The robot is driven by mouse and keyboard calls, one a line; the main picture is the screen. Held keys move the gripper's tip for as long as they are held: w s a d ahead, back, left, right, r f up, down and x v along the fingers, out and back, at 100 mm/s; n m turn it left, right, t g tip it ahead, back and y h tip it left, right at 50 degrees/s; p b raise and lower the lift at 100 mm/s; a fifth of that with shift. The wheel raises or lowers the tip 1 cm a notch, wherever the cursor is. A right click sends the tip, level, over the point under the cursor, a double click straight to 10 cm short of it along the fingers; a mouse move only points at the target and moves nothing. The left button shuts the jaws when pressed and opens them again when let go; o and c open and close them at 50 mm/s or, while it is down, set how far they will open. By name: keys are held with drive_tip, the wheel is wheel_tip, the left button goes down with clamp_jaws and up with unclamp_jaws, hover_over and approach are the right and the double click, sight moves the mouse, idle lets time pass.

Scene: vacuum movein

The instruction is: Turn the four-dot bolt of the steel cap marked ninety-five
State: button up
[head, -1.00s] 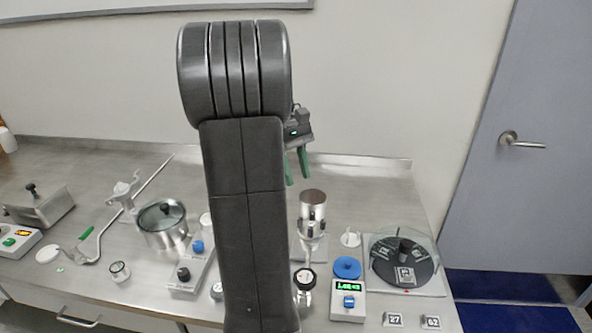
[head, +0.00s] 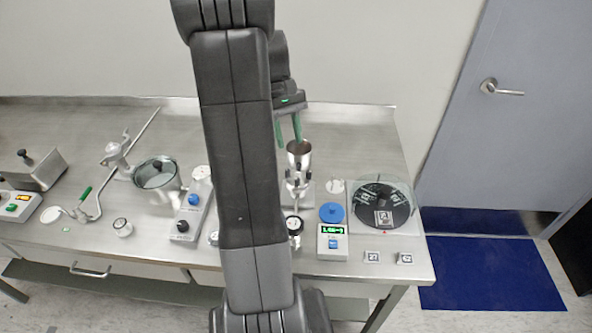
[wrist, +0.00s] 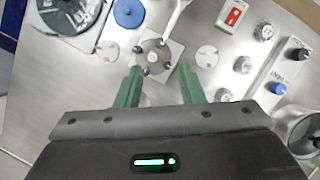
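A steel cylinder (head: 299,162) stands on the bench in the head view, with small dark bolts around its side. In the wrist view its round steel top (wrist: 153,57) shows from above, with several bolts around the rim. No ninety-five mark and no bolt dots are legible. My gripper (head: 289,130) is over the cylinder's top in the head view. In the wrist view my gripper (wrist: 160,70) has its two green fingers wide apart with nothing between them, near the top's lower edge. Whether a fingertip touches it cannot be told.
A blue lid (head: 332,213), a scale (head: 332,242) and a dark disc (head: 383,217) under a clear cover stand right of the cylinder. A lidded pot (head: 158,185) and a knobbed box (head: 190,215) stand left. Bare steel bench (head: 352,135) lies behind.

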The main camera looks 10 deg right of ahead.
sight(297, 178)
drive_tip(key=p+x, duration=0.1)
drive_tip(key=x, duration=1)
drive_tip(key=shift+s, duration=0.1)
clamp_jaws()
